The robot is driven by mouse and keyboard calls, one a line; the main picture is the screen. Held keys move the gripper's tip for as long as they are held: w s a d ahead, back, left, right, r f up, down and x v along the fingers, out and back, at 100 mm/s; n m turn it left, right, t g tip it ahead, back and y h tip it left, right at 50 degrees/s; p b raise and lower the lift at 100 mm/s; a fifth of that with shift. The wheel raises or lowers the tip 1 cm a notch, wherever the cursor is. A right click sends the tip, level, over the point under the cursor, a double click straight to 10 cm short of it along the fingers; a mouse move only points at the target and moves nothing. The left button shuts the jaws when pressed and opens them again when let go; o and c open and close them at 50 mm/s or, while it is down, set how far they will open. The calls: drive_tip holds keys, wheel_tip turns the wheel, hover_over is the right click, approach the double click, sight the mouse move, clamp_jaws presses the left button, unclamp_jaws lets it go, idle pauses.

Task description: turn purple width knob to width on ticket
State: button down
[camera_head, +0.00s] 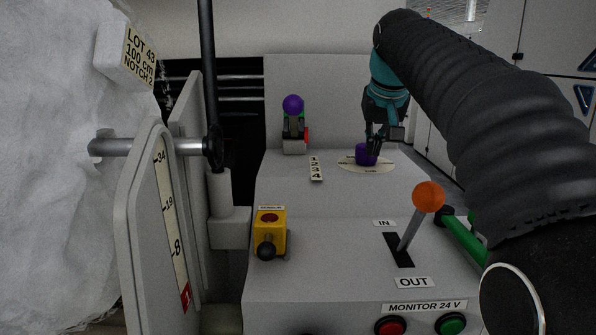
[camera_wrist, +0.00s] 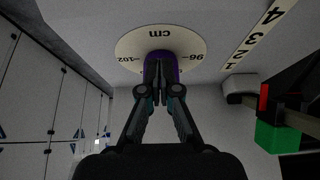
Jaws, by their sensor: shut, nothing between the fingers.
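The purple width knob (camera_head: 366,155) stands on a pale round dial (camera_head: 386,166) at the back of the grey console. In the wrist view the dial (camera_wrist: 133,42) appears upside down, with "cm", "102" and "96" legible. The knob (camera_wrist: 175,67) is mostly hidden there behind my fingers, so its pointer cannot be read. My gripper (camera_head: 373,146) is shut and empty, its fingertips at the knob; I cannot tell whether they touch it. It also fills the middle of the wrist view (camera_wrist: 164,92). The ticket (camera_head: 140,57) at upper left reads "LOT 43, 100 cm, NOTCH 2".
A purple-ball lever (camera_head: 293,105) stands left of the dial, beside a 1-to-4 notch strip (camera_head: 315,168). An orange-ball lever (camera_head: 428,197), a yellow switch box (camera_head: 270,232), and red (camera_head: 390,325) and green buttons (camera_head: 450,323) are nearer. White fibre (camera_head: 50,180) fills the left.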

wheel_tip(320, 180, up, 2)
drive_tip(key=shift+r+p, duration=0.15)
drive_tip(key=shift+p, duration=0.8)
drive_tip(key=shift+r, duration=1.75)
drive_tip(key=shift+s, duration=0.1)
